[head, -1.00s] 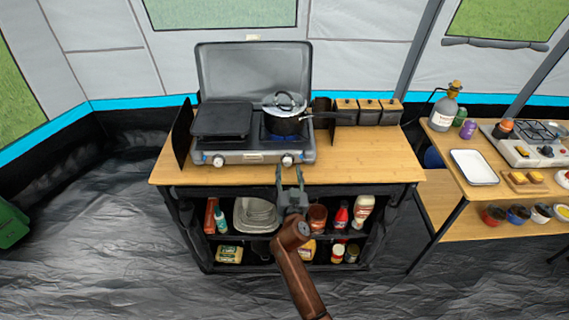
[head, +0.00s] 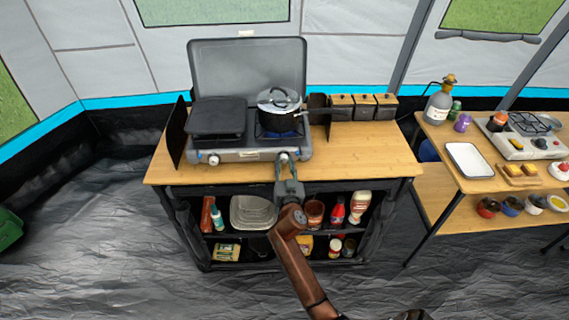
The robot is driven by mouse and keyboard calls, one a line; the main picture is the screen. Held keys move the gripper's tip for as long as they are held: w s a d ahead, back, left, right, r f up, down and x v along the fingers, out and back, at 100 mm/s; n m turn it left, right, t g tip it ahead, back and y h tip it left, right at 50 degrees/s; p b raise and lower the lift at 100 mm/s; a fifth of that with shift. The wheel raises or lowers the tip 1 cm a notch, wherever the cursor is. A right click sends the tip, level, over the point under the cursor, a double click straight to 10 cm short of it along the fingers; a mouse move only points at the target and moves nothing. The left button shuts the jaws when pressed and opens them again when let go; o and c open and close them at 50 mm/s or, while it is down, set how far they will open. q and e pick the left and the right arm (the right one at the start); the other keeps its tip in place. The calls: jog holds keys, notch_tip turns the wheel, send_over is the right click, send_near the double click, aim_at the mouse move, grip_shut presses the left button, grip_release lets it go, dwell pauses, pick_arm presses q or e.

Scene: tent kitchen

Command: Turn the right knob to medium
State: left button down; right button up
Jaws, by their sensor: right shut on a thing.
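The camp stove (head: 248,155) stands on the wooden counter with its lid raised. Its right knob (head: 284,157) is on the front panel, partly covered by my right gripper (head: 284,162), whose fingers are shut on it. How far the knob is turned cannot be told. The left knob (head: 213,159) is clear on the front panel. A lidded pot (head: 279,122) sits on the right burner, with a blue flame glow under it. A dark griddle (head: 216,116) covers the left burner. My left gripper is not in view.
The wooden counter (head: 370,158) is bare to the right of the stove. Three canisters (head: 364,106) stand at its back. Bottles and dishes fill the shelves below, behind my right arm. A side table (head: 440,150) with a white tray is at the right.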

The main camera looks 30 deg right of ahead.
grip_shut()
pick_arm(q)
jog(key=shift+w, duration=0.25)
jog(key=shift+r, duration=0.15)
pick_arm(e)
jog(key=shift+n, duration=0.3)
jog(key=n+p, duration=0.1)
jog(key=n, duration=0.2)
jog(key=shift+r, duration=0.1)
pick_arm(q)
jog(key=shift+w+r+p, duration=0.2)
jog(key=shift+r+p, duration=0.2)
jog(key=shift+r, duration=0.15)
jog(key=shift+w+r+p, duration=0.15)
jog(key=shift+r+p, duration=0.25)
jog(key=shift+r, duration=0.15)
pick_arm(e)
jog(key=shift+a+n, duration=0.1)
jog(key=shift+n, duration=1.9)
jog(key=o, duration=0.9)
grip_release()
jog(key=shift+c, duration=0.2)
